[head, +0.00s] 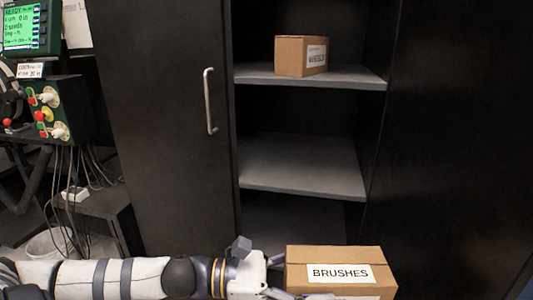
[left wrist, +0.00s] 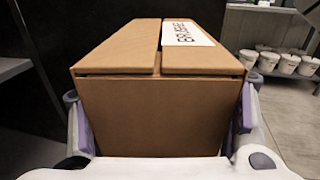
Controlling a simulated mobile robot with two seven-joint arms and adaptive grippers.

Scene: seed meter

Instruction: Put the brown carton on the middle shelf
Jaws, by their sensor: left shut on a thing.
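The brown carton (head: 340,258) with a BRUSHES label is at the bottom right of the head view, in front of the cabinet. My left gripper (head: 280,276) comes in from the left and is shut on it. In the left wrist view the carton (left wrist: 160,115) sits between the two finger pads of my left gripper (left wrist: 162,130), one on each side. The middle shelf (head: 300,166) of the open black cabinet is bare. My right gripper is in neither view.
A smaller labelled carton (head: 300,56) stands on the upper shelf (head: 350,79). The cabinet's left door (head: 165,110) has a metal handle (head: 209,100). A control box (head: 52,110) with cables stands at the left. White buckets (left wrist: 288,64) line the right in the left wrist view.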

